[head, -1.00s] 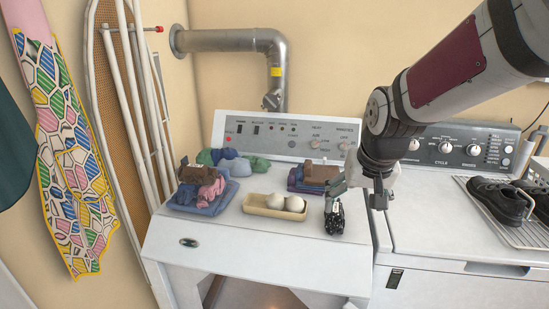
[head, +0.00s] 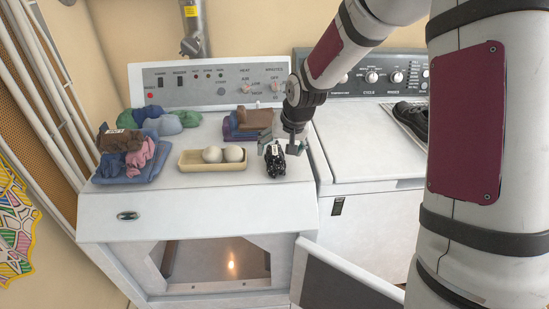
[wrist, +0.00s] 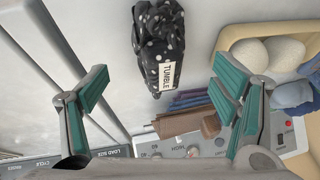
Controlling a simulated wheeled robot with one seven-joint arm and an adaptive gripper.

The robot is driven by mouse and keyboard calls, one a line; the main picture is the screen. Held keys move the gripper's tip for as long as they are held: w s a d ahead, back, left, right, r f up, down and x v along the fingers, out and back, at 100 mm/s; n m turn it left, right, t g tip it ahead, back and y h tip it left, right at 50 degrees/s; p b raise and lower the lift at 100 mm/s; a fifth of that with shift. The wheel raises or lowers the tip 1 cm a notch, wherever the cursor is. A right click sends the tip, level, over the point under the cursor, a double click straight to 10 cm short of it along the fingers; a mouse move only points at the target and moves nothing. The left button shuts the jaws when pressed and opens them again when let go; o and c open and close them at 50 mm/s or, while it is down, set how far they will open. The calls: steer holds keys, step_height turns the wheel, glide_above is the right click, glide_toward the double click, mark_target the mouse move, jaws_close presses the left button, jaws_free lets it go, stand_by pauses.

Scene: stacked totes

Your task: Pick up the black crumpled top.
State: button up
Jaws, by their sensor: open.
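The black crumpled top (head: 274,160) lies on the white dryer's top, to the right of a tan tray. In the wrist view the black top (wrist: 158,40) shows white dots and a white tag reading "TUMBLE". My gripper (head: 287,148) is just above and beside it in the head view. In the wrist view my gripper (wrist: 160,72) has its teal-padded fingers wide apart, with the tagged end of the top between and beyond them. Nothing is held.
The tan tray (head: 196,166) holds two pale balls. A folded pile (head: 240,134) stands behind, by the control panel. More clothes (head: 128,160) lie at left. A washer (head: 365,148) stands at right, with dark shoes (head: 412,116) on a rack.

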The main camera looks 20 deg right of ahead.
mark_target(277, 153)
steer(key=shift+w+x, duration=0.25)
steer(key=shift+x, duration=2.55)
steer(key=shift+r, duration=0.15)
steer(key=c, duration=1.4)
steer(key=shift+o, duration=0.2)
steer(key=shift+r, duration=0.1)
